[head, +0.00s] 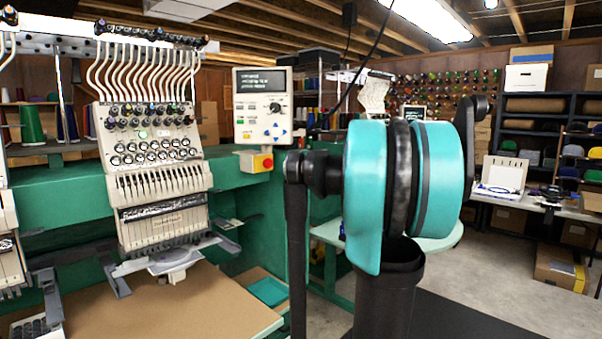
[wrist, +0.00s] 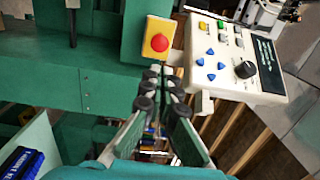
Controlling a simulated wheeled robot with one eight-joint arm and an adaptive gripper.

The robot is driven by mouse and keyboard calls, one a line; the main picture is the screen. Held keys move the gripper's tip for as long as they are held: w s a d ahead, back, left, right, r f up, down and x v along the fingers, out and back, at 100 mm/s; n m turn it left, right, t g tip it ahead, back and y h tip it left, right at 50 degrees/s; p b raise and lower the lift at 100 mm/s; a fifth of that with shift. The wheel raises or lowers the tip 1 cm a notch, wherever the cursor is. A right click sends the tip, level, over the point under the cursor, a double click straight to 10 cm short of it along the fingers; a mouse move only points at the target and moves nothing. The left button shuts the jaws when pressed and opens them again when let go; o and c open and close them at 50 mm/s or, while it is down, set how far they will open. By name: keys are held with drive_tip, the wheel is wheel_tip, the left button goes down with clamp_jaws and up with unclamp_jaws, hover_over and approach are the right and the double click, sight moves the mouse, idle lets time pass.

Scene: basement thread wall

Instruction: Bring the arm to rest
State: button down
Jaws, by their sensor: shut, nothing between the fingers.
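My arm stands in the middle right of the head view, with thick teal and black links folded close in front of the camera. My gripper (wrist: 160,88) shows in the wrist view, its two fingers reaching up from the bottom edge and coming together at the tips. It is shut and holds nothing. In that picture the tips lie just below a yellow box with a red button (wrist: 158,43); I cannot tell how far apart they are in depth. I cannot make out the gripper in the head view.
A green embroidery machine (head: 255,215) with a needle head (head: 150,150) and control panel (head: 262,105) stands at left, its tan table (head: 150,315) in front. A pale round table (head: 440,238) is behind my arm. Shelves (head: 560,105) and a cardboard box (head: 558,270) stand right. Some floor is clear.

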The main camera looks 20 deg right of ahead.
drive_tip(key=s+a+f+n+g+h, duration=0.15)
drive_tip(key=s+a+f, duration=0.25)
drive_tip(key=f, duration=0.4)
drive_tip(key=s+a+f+n+g, duration=0.3)
drive_tip(key=s+a+f, duration=0.2)
drive_tip(key=f, duration=0.3)
drive_tip(key=s+a+f+n+g+h, duration=0.1)
drive_tip(key=s+a+f+n+g, duration=0.2)
drive_tip(key=f, duration=0.4)
drive_tip(key=s+d+f+n+g+h, duration=0.2)
drive_tip(key=s+f+h, duration=0.2)
drive_tip(key=s+f, duration=0.5)
drive_tip(key=s+d+f+n+g+h, duration=0.2)
drive_tip(key=s+f+h, duration=0.1)
drive_tip(key=s+f, duration=0.7)
drive_tip(key=shift+s+d+f+h, duration=0.15)
drive_tip(key=shift+s+f+h, duration=0.2)
drive_tip(key=shift+s, duration=0.2)
